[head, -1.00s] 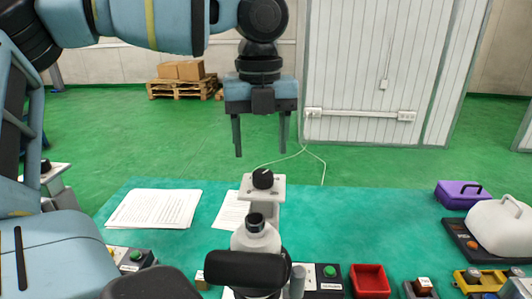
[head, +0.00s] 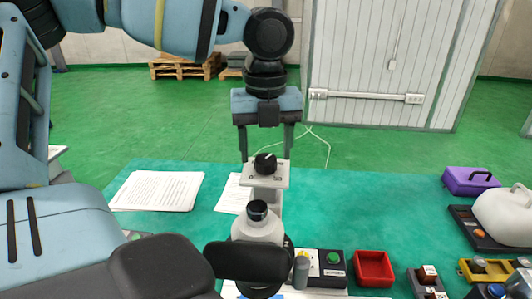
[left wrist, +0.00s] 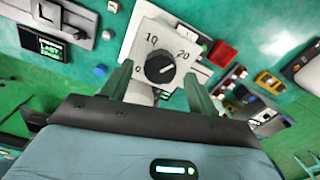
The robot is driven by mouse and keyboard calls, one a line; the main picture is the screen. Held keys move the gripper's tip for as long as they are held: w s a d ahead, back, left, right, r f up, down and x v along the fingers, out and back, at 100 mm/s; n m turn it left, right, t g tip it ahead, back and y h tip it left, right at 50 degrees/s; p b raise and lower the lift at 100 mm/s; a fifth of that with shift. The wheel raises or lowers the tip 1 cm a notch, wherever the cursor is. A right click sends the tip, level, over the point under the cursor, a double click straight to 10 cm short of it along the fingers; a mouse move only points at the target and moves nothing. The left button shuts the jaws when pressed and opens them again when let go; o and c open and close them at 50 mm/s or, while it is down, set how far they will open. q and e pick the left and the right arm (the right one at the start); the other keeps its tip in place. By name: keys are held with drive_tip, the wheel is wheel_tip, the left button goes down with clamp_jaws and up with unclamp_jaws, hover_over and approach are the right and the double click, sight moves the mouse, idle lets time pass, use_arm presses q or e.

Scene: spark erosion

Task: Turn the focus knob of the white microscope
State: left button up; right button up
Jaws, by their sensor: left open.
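The white microscope (head: 258,228) stands at the front of the green table, with a dark eyepiece on top. Behind its eyepiece, a pale plate (head: 250,180) with a printed number scale carries the round black knob (head: 265,163), which has a white pointer line. In the left wrist view the knob (left wrist: 160,68) lies between my finger ends, its pointer aimed to the upper right, near the 20. My left gripper (head: 266,158) points down, open and empty, with its fingers on both sides of the knob. I see no contact. My right gripper is not in view.
Papers (head: 158,190) lie at the left. A green-button box (head: 333,268), a red tray (head: 373,268), a yellow holder (head: 480,270), a purple case (head: 468,180) and a white-covered device (head: 502,216) stand to the right. The table middle right is clear.

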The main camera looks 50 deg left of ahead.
use_arm(q)
drive_tip(key=shift+f, duration=0.85)
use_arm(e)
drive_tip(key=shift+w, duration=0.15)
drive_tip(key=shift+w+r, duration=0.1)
use_arm(q)
drive_tip(key=shift+c, duration=0.3)
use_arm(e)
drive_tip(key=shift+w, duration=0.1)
use_arm(q)
drive_tip(key=shift+c, duration=1.2)
drive_tip(key=c, duration=0.7)
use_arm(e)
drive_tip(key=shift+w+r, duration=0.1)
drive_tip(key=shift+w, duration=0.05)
